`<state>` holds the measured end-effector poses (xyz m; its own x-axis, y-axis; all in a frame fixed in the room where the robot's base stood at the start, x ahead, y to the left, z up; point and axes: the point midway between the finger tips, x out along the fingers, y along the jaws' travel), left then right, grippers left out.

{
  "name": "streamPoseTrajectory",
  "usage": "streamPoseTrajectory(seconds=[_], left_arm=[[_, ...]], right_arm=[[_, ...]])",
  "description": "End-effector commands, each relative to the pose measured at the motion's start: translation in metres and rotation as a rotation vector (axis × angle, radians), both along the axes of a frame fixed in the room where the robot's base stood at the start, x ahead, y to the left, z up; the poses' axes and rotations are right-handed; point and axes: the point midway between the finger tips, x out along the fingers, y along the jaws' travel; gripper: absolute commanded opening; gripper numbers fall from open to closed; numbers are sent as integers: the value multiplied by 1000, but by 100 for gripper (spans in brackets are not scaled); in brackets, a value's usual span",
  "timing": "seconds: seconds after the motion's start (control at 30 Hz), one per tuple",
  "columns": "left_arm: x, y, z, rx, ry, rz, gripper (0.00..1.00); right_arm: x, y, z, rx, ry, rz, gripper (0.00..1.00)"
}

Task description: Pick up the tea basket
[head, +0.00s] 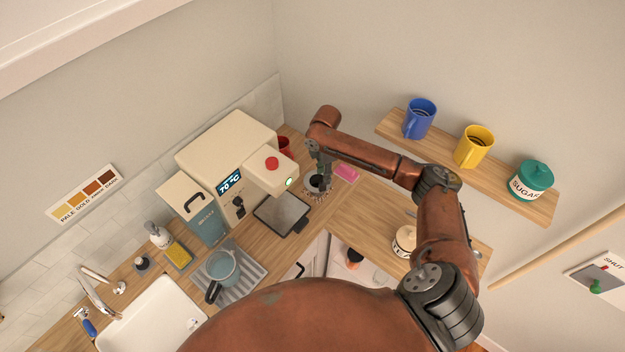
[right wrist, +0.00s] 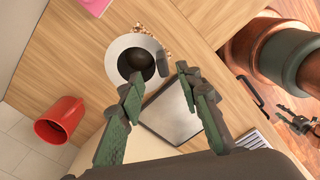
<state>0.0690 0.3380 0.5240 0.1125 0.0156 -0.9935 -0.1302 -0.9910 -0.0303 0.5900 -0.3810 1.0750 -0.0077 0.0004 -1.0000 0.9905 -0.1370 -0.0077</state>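What looks like the tea basket is a dark round cup (right wrist: 136,62) with a short grey grip, sitting in a pale round dish (right wrist: 118,46) on the wooden counter. Brown crumbs lie around it. In the head view the dark cup (head: 315,181) is partly hidden by my right gripper (head: 321,186). In the right wrist view my right gripper (right wrist: 159,76) is open and empty, its two fingers apart, with the dish just beyond the fingertips. My left gripper (right wrist: 296,121) seems to show small at the right edge of the right wrist view; its fingers are unclear.
A tea machine (head: 225,150) with a dark drip tray (head: 281,214) stands left of the dish. A red mug (right wrist: 60,120) and a pink block (head: 347,172) are close by. A shelf (head: 500,181) with mugs and a sugar jar is at right.

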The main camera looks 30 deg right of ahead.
Motion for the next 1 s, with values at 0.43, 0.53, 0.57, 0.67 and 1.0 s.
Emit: streamPoseTrajectory(seconds=[0.43, 0.53, 0.57, 0.67, 1.0], left_arm=[[-40, 3, 17, 4, 49, 9, 40], [-40, 4, 19, 4, 49, 9, 40], [-37, 4, 19, 5, 45, 8, 40], [-22, 4, 20, 4, 28, 4, 40], [-4, 2, 21, 2, 3, 0, 40]], right_arm=[[5, 7, -52, 1, 5, 9, 32], [5, 6, -65, -1, 3, 9, 32], [5, 5, -68, -1, 2, 8, 32], [5, 5, -74, -1, 1, 7, 32], [5, 4, -75, -1, 0, 6, 23]])
